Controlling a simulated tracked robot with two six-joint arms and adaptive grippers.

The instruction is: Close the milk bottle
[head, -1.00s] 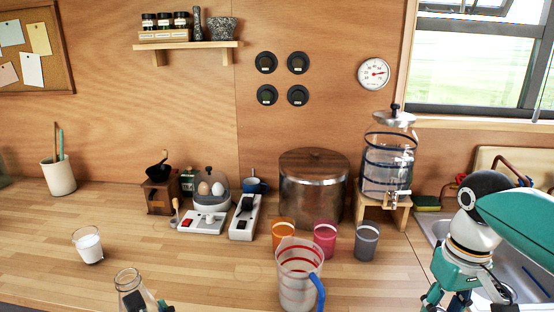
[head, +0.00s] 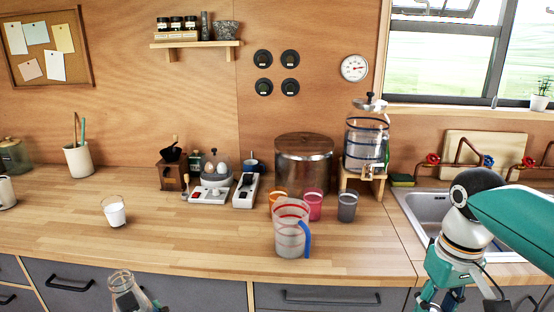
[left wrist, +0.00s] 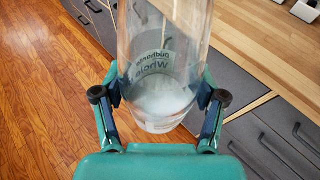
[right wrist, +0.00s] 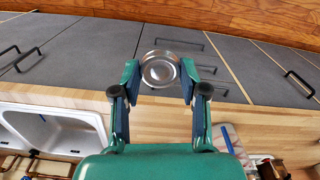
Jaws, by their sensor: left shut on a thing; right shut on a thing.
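The glass milk bottle (head: 124,288) shows at the bottom of the head view, with its mouth uncovered. In the left wrist view the bottle (left wrist: 165,45) is clear, with dark lettering and a little white milk at its bottom. My left gripper (left wrist: 160,98) is shut on the bottle, a finger on each side. My right gripper (right wrist: 160,75) is shut on a round silver lid (right wrist: 159,70), seen flat side on in the right wrist view. The right fingertips and the lid are hidden or out of frame in the head view.
The wooden counter (head: 190,240) carries a glass of milk (head: 114,211), a measuring jug (head: 291,228), several cups and a water dispenser (head: 367,140). A sink (head: 425,208) lies at the right. Grey drawers (head: 330,297) front the counter. Wooden floor (left wrist: 40,110) shows below the bottle.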

